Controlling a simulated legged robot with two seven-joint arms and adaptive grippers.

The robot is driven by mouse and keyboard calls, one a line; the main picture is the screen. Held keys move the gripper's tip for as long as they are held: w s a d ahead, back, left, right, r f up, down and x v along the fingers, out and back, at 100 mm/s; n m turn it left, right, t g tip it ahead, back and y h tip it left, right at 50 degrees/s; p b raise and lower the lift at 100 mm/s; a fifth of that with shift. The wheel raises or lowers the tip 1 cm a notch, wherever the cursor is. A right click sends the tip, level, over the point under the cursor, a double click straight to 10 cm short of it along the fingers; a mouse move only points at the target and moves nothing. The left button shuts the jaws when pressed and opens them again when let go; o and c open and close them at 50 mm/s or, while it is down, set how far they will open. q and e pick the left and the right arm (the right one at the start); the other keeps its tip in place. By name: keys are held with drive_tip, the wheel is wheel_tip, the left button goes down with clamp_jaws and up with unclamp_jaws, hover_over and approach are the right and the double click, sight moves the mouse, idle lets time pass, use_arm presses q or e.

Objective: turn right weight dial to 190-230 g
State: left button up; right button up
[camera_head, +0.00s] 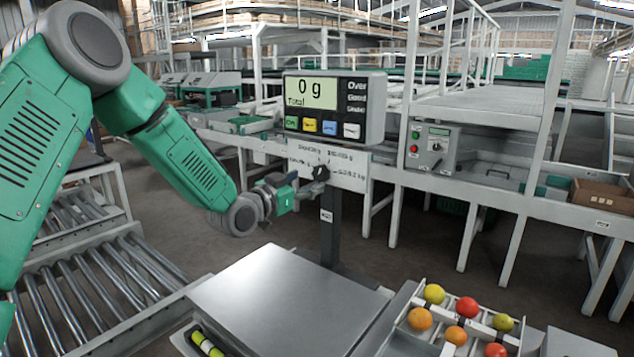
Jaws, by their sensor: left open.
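The scale's display box (333,106) stands on a dark post and reads 0 g, Total. Below it is a white dial plate (352,172) with small printed weight ranges, too small to read surely. A dark dial knob (321,173) sits at the middle of the plate. My left gripper (310,186) comes in from the left, its fingertips open at the knob's lower left. I cannot tell whether they touch it. The gripper covers the left part of the plate, so any second knob there is hidden. The knob's setting is unclear. My right gripper is out of view.
The scale's bare metal platform (285,300) lies below the gripper. A roller conveyor (105,285) runs at the left. A grey control box (432,148) is on the frame behind.

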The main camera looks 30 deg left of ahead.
sight(318, 176)
use_arm(q)
drive_tip(key=shift+w+d, duration=0.2)
drive_tip(key=shift+w, duration=0.9)
drive_tip(key=shift+w+d, duration=0.2)
drive_tip(key=shift+w, duration=0.9)
drive_tip(key=shift+a, duration=0.1)
drive_tip(key=shift+c, duration=0.4)
drive_tip(key=c, duration=1)
drive_tip(key=shift+c, duration=0.2)
